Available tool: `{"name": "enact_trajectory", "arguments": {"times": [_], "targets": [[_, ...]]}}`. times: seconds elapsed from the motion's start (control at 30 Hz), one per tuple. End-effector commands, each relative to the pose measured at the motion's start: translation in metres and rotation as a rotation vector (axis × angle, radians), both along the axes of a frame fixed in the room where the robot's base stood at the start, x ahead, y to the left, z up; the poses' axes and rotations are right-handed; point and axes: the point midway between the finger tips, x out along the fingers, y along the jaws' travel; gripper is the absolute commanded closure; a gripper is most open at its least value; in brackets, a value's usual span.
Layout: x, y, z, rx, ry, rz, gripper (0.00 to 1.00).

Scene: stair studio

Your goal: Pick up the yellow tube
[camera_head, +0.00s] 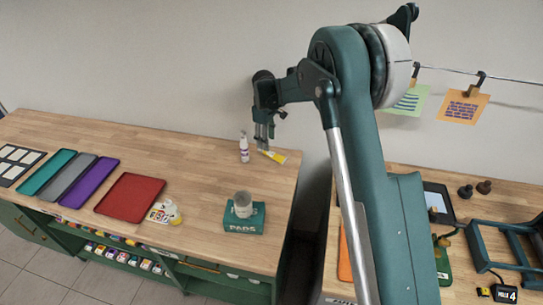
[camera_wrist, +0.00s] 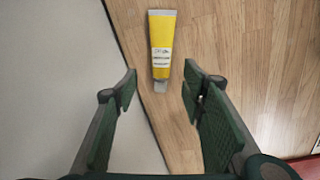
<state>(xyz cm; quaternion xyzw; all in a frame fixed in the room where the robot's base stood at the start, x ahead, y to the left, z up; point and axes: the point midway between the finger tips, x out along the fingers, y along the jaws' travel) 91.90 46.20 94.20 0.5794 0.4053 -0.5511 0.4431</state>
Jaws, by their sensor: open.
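The yellow tube (camera_head: 273,156) lies on the wooden counter near its back right corner, close to the wall. In the wrist view the yellow tube (camera_wrist: 163,46) lies flat with a white label, its pale cap end pointing toward my gripper. My gripper (camera_head: 264,142) is above the counter beside the tube in the head view. In the wrist view my gripper (camera_wrist: 158,84) is open and empty, with its fingers apart on either side of the line to the tube's cap. The tube lies beyond the fingertips.
A white bottle (camera_head: 244,149) stands just left of the tube. A green PADS box (camera_head: 232,220) with a grey round item on top is nearer the front edge. Red (camera_head: 130,197) and purple (camera_head: 90,182) trays lie left. The counter between bottle and red tray is clear.

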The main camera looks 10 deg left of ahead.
Motion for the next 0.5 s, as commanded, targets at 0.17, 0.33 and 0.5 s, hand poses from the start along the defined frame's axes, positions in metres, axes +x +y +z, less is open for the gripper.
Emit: {"name": "enact_trajectory", "arguments": {"times": [0.17,0.33,0.5], "targets": [[0.001,0.0,-0.014,0.0,0.0,0.0,0.59],[0.001,0.0,-0.016,0.0,0.0,0.0,0.59],[0.001,0.0,-0.016,0.0,0.0,0.0,0.59]]}}
